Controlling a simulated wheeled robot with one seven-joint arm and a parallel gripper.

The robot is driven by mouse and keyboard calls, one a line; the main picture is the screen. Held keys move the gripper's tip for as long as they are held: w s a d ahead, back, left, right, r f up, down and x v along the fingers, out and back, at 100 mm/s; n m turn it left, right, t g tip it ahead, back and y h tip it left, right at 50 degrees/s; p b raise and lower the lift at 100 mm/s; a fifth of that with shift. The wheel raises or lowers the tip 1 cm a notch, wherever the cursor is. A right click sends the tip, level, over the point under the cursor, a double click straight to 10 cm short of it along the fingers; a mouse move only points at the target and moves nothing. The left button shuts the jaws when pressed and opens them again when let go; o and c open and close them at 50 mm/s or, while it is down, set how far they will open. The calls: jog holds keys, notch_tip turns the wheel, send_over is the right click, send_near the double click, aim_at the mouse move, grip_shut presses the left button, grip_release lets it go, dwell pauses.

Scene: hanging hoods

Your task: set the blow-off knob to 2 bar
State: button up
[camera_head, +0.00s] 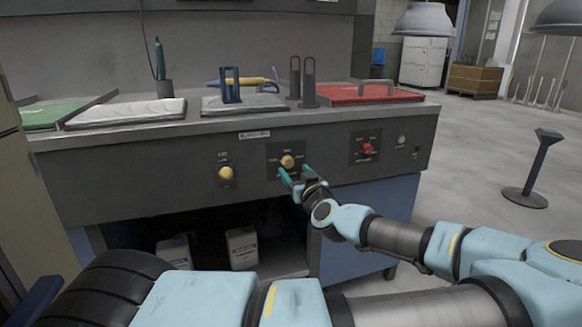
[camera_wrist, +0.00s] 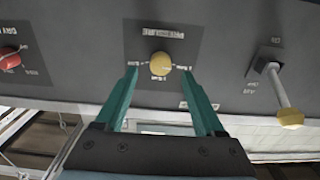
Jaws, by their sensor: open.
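A round yellow knob (camera_head: 288,161) sits on a dark square plate on the console's front panel. In the wrist view, the picture is upside down, and the same knob (camera_wrist: 161,64) is under a label that reads PRESSURE, with small scale marks too blurred to read. My gripper (camera_head: 295,172) is open and empty in front of the panel, just below the knob in the head view. In the wrist view, its two teal fingers (camera_wrist: 160,72) lie left and right of the knob, with gaps on both sides. I cannot tell how far the tips are from the panel.
A yellow-tipped lever switch (camera_head: 225,173) is left of the knob; it sticks out in the wrist view (camera_wrist: 289,112). A red knob (camera_head: 367,148) is to the right. The worktop edge (camera_head: 180,129) runs above the panel. White containers (camera_head: 242,248) stand on the shelf below.

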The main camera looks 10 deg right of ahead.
aim_at(289, 165)
jog(key=shift+w+a, duration=0.15)
jog(key=shift+w, duration=0.95)
jog(key=shift+w+a, duration=0.15)
jog(key=shift+w, duration=0.95)
grip_shut()
